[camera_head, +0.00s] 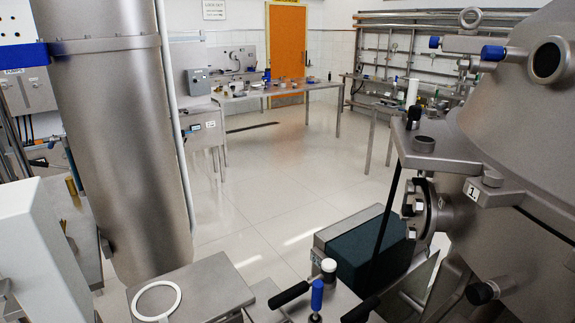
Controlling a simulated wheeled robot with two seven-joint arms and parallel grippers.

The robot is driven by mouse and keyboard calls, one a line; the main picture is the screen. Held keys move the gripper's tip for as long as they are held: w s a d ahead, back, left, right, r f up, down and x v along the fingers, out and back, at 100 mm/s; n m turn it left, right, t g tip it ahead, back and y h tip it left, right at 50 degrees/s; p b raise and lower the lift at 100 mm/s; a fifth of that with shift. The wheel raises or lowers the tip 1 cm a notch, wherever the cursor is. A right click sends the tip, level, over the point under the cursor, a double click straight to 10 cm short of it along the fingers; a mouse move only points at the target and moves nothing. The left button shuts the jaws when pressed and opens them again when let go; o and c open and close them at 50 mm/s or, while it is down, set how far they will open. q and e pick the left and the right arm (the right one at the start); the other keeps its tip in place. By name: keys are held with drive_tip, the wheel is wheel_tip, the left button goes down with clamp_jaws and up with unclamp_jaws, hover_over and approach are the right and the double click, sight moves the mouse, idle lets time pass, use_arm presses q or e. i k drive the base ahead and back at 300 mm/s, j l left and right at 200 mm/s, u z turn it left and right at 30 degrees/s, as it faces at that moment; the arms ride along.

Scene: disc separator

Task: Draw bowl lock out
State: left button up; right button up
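The disc separator (500,140), a large grey metal machine, fills the right side of the head view and is cut off by the frame edge. I cannot tell which part is the bowl lock. Neither of my grippers is in view.
A grey column (120,140) stands at the left. A steel bench holds a white ring (157,301). A blue-topped handle (317,295) and black levers (290,294) are at bottom centre, near a dark green box (365,252). The tiled floor (290,175) beyond is clear.

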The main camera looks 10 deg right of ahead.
sight(478, 293)
drive_tip(key=l+z, duration=0.1)
drive_tip(key=z, duration=1.65)
drive_tip(key=k+l+u, duration=0.1)
